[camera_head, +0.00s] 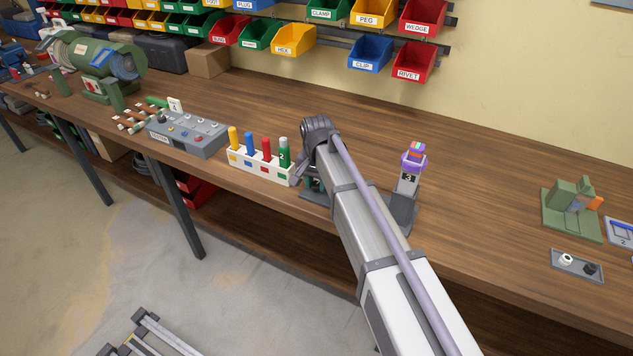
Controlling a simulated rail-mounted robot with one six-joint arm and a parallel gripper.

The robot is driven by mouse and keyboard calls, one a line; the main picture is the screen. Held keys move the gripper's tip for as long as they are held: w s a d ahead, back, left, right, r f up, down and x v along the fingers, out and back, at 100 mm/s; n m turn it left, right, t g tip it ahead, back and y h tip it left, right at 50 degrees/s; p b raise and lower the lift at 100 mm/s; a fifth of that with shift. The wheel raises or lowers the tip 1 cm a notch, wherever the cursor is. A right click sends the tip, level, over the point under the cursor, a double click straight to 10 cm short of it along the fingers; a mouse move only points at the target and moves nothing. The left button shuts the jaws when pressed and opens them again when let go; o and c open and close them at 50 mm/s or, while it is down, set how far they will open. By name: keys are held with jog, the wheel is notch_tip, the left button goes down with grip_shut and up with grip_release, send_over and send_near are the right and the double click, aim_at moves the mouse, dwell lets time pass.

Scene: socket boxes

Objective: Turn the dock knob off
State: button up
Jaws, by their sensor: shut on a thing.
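My gripper (304,168) points down at the end of my arm, over the front part of the bench, just right of the white peg block. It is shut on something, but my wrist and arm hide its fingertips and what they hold. A small dark green part (315,184) shows just below it, on a dark base plate at the bench's front edge. I cannot make out the dock knob or its setting. To the right of my arm stands a grey stand marked 3 (407,184), with a purple-rimmed cup of coloured pieces on top.
The white block (262,168) with coloured pegs stands close on the left. A grey control panel (187,134) is farther left. A green fixture (571,211) and a small grey plate (577,266) are at right. Bins hang behind. The bench behind my gripper is clear.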

aim_at(316, 184)
jog(key=n, duration=0.3)
jog(key=shift+n, duration=2.2)
jog(key=o, duration=0.9)
jog(key=shift+o, duration=0.2)
notch_tip(316, 184, up, 11)
jog(key=p, duration=1)
jog(key=shift+p, duration=0.4)
